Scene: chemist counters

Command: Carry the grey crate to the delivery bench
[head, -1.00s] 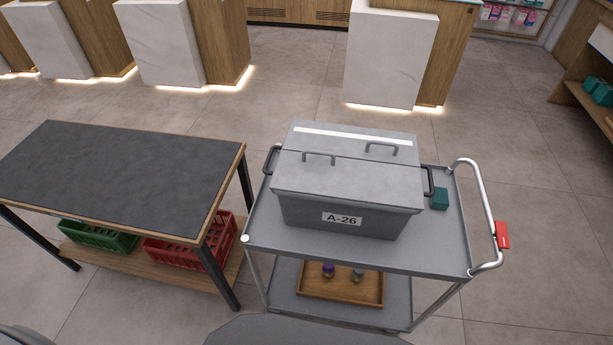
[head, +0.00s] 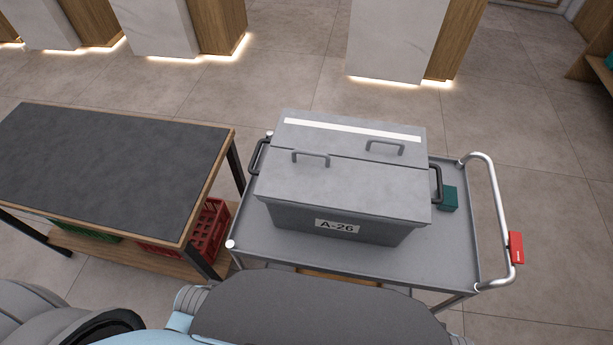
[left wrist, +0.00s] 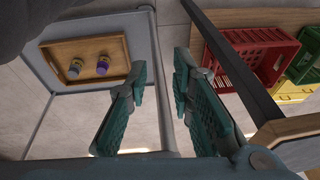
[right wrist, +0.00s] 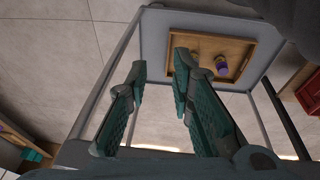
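The grey crate (head: 345,190), labelled A-26, sits on the top shelf of a grey metal cart (head: 290,245) in the head view. Its two-part lid is closed, with a small handle on each part, and a dark side handle shows at each end. A dark-topped bench (head: 110,165) stands left of the cart; I cannot tell whether it is the delivery bench. My left gripper (left wrist: 158,90) is open and empty in the left wrist view. My right gripper (right wrist: 160,85) is open and empty in the right wrist view. Both are apart from the crate; neither fingertip pair shows in the head view.
A small teal box (head: 448,199) lies right of the crate. The cart has a push handle with a red part (head: 516,247). A wooden tray (left wrist: 85,58) with two small bottles is on its lower shelf. A red basket (head: 210,230) is under the bench.

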